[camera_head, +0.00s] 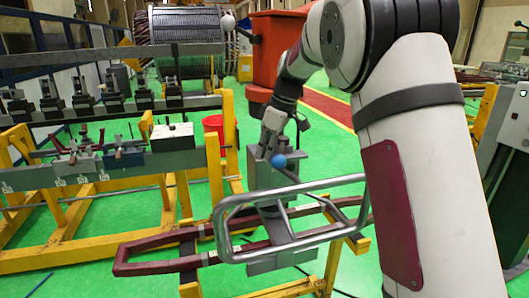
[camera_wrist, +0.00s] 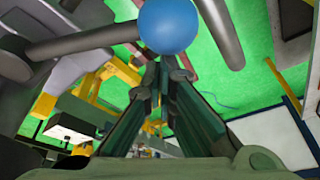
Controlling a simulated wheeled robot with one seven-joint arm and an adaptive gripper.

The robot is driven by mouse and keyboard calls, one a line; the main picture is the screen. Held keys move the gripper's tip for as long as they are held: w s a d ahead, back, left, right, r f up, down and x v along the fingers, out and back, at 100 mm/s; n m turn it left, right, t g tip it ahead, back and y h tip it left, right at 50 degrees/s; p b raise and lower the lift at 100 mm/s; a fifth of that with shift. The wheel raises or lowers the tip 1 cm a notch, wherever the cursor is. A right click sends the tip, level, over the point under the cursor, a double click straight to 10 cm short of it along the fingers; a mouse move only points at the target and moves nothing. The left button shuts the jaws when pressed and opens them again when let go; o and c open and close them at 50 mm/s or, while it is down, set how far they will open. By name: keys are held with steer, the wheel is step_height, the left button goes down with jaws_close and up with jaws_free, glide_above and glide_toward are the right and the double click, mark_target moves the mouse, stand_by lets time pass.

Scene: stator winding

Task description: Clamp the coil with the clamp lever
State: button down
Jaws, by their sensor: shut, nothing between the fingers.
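The dark red coil (camera_head: 150,262) is a long narrow loop lying across the yellow stand in the head view. A grey clamp block (camera_head: 280,262) sits on the coil's middle. The blue ball knob (camera_head: 278,160) of the clamp lever is just below my gripper (camera_head: 268,142) in the head view. In the wrist view the blue knob (camera_wrist: 167,25) is large, close beyond the fingertips of my gripper (camera_wrist: 164,70). My fingers are shut together and empty. Whether they touch the knob cannot be told. My arm hides the coil's right end.
A bent grey tube frame (camera_head: 300,188) surrounds the clamp area. A yellow rack (camera_head: 75,250) with tools stands at the left. A red bin (camera_head: 278,50) and a red bucket (camera_head: 213,125) are behind. Green floor (camera_head: 345,150) is open behind the stand.

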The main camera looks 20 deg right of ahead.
steer(key=shift+d, duration=0.1)
steer(key=s+d+n+g+b, duration=0.2)
steer(key=s+d+n, duration=0.1)
steer(key=d+n, duration=0.6)
steer(key=shift+s+d+g+y+b, duration=0.15)
steer(key=shift+d+g+y+b, duration=0.25)
steer(key=shift+d, duration=0.8)
